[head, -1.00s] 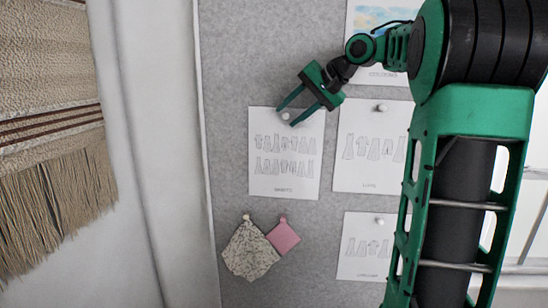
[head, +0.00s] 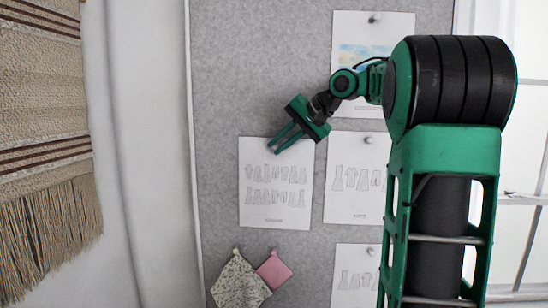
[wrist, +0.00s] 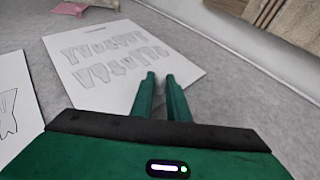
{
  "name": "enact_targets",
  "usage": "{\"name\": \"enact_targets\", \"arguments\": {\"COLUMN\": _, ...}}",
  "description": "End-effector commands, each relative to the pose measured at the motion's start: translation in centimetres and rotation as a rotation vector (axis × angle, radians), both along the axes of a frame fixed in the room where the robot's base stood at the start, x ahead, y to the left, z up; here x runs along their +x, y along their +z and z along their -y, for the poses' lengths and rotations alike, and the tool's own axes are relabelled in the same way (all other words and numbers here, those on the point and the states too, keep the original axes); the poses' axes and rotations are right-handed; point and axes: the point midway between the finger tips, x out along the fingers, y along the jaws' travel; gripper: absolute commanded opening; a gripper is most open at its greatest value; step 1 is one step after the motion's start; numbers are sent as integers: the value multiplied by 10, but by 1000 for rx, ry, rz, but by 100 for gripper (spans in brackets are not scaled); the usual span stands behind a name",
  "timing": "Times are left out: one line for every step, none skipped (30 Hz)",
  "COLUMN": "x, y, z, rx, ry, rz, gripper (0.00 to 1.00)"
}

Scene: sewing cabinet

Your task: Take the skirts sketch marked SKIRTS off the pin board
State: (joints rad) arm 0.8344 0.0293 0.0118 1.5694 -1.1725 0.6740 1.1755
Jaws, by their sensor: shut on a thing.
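The sketch (head: 276,205) is a white sheet with two rows of skirt-like outlines and a small caption too blurred to read surely. It hangs flat on the grey pin board, left of another sketch. My gripper (head: 274,148) is at its top edge, with the fingers close together where its pin was seen. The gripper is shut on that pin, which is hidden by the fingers. In the wrist view the fingertips (wrist: 160,76) lie at the near edge of the sketch (wrist: 115,65), with a narrow gap between them.
The pin board (head: 225,90) also holds a pinned sketch (head: 355,200) to the right, another below it, and a coloured picture (head: 370,40) above. Patterned (head: 238,285) and pink (head: 274,269) fabric swatches hang below. A fringed woven hanging (head: 45,140) is at left.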

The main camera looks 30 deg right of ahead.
Motion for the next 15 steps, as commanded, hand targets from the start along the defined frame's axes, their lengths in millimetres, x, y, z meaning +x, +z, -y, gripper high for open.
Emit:
{"name": "enact_targets", "arguments": {"x": 0, "y": 4, "z": -1, "rx": -2, "ry": 1, "rz": 1, "gripper": 0}}
{"name": "enact_targets", "arguments": {"x": 0, "y": 7, "z": 0, "rx": -1, "ry": 2, "rz": 1, "gripper": 0}}
{"name": "enact_targets", "arguments": {"x": 0, "y": 11, "z": -1, "rx": -2, "ry": 2, "rz": 2, "gripper": 0}}
{"name": "enact_targets", "arguments": {"x": 0, "y": 14, "z": -1, "rx": -2, "ry": 2, "rz": 2, "gripper": 0}}
{"name": "enact_targets", "arguments": {"x": 0, "y": 18, "z": -1, "rx": -2, "ry": 1, "rz": 2, "gripper": 0}}
{"name": "enact_targets", "arguments": {"x": 0, "y": 23, "z": -1, "rx": -2, "ry": 3, "rz": 1, "gripper": 0}}
{"name": "enact_targets", "arguments": {"x": 0, "y": 27, "z": -1, "rx": -3, "ry": 3, "rz": 1, "gripper": 0}}
{"name": "enact_targets", "arguments": {"x": 0, "y": 30, "z": -1, "rx": -3, "ry": 3, "rz": 1, "gripper": 0}}
{"name": "enact_targets", "arguments": {"x": 0, "y": 34, "z": -1, "rx": -2, "ry": 3, "rz": 1, "gripper": 0}}
{"name": "enact_targets", "arguments": {"x": 0, "y": 37, "z": -1, "rx": -2, "ry": 3, "rz": 0, "gripper": 0}}
{"name": "enact_targets", "arguments": {"x": 0, "y": 40, "z": -1, "rx": -2, "ry": 3, "rz": 0, "gripper": 0}}
{"name": "enact_targets", "arguments": {"x": 0, "y": 43, "z": -1, "rx": -1, "ry": 3, "rz": 0, "gripper": 0}}
{"name": "enact_targets", "arguments": {"x": 0, "y": 45, "z": -1, "rx": -1, "ry": 3, "rz": 0, "gripper": 0}}
{"name": "enact_targets", "arguments": {"x": 0, "y": 48, "z": -1, "rx": -1, "ry": 3, "rz": -1, "gripper": 0}}
{"name": "enact_targets", "arguments": {"x": 0, "y": 51, "z": -1, "rx": -1, "ry": 3, "rz": -1, "gripper": 0}}
